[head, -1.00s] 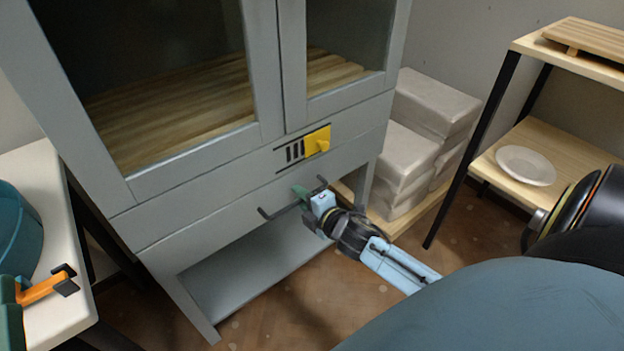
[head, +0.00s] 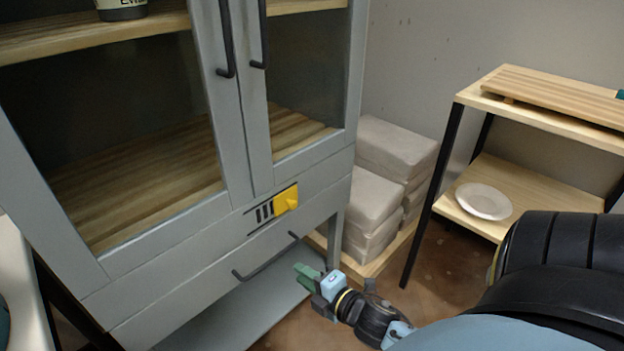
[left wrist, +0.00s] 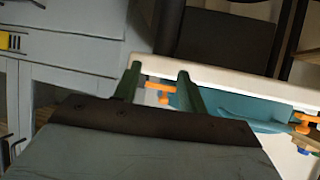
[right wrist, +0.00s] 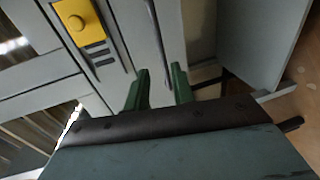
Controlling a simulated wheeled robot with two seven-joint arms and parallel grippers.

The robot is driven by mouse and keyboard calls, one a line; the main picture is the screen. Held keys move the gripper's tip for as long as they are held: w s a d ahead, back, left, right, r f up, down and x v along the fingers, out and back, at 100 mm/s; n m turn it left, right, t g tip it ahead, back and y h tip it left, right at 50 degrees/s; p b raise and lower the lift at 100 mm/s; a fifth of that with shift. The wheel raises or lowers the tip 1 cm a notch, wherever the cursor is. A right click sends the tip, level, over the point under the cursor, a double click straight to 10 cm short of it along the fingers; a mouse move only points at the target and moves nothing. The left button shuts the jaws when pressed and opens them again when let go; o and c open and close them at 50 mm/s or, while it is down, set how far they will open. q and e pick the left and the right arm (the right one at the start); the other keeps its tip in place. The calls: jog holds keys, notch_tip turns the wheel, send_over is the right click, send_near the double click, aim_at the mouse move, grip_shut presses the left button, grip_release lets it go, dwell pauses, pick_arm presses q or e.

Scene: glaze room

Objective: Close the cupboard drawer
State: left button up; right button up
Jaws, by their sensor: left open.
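The grey cupboard (head: 215,205) stands at the left and centre of the head view. Its drawer front (head: 190,277) is low down, carries a dark bar handle (head: 262,262), and looks flush with the frame, with no clear gap. My right gripper (head: 304,273) is just right of the handle, apart from it. In the right wrist view its green fingers (right wrist: 160,78) are spread, with the dark handle (right wrist: 157,30) ahead of them. My left gripper (left wrist: 160,70) is open and empty, facing a white tabletop (left wrist: 225,75); it is outside the head view.
A yellow knob panel (head: 286,200) sits above the handle. Wrapped pale blocks (head: 395,150) are stacked right of the cupboard. A shelf rack (head: 540,180) with a white plate (head: 484,201) stands further right. Teal and orange items (left wrist: 215,105) are on the white tabletop.

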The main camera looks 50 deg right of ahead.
pick_arm(q)
jog(key=shift+s+a+f+g, duration=0.25)
jog(key=shift+s+f+g, duration=0.2)
jog(key=shift+f, duration=0.1)
jog(key=shift+s+a+f+g, duration=0.2)
jog(key=shift+s+f+g, duration=0.2)
jog(key=shift+f+g, duration=0.1)
pick_arm(e)
jog(key=shift+v, duration=1.05)
